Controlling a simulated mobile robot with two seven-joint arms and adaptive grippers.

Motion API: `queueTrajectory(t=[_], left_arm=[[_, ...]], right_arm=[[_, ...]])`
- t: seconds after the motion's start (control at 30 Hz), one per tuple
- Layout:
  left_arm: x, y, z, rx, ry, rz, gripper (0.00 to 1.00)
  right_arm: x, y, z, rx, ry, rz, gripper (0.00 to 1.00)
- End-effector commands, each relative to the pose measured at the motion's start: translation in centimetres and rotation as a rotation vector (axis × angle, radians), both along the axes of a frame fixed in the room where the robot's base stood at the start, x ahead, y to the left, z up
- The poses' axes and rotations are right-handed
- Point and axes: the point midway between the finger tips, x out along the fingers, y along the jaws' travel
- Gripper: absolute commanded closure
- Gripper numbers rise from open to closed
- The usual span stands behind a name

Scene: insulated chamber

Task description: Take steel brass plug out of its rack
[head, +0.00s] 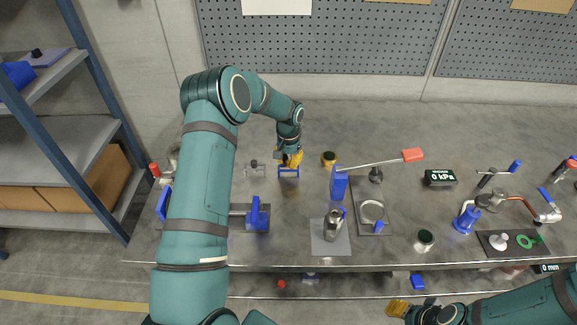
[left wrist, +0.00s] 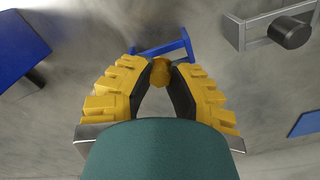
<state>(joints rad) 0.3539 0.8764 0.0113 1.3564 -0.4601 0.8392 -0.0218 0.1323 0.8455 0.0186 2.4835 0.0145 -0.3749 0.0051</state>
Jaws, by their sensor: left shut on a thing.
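My left gripper (head: 290,158) is at the small blue rack (head: 289,174) near the middle of the bench. In the left wrist view the yellow ribbed fingers (left wrist: 160,75) are closed around a brass-coloured plug (left wrist: 160,71). The plug's rounded head shows between the fingertips, right beside the blue rack (left wrist: 184,38). I cannot tell whether the plug still sits in the rack. The fingers mostly hide it in the head view. My right gripper (head: 411,309) is low at the bottom right, below the bench front; its opening is unclear.
A grey rack with a dark plug (head: 254,167) stands just left of the blue rack. To the right are a brass-topped cup (head: 329,158), a blue block with a red-ended lever (head: 339,183) and a steel canister (head: 333,223). A blue clamp (head: 258,214) stands in front.

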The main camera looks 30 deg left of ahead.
Motion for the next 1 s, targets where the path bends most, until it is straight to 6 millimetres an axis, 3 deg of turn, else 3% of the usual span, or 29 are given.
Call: queueTrajectory(t=[1.0], left_arm=[[0.0, 0.0, 4.6, 0.0, 0.0, -0.001, 1.0]], right_arm=[[0.0, 0.0, 2.3, 0.0, 0.0, 0.0, 0.53]])
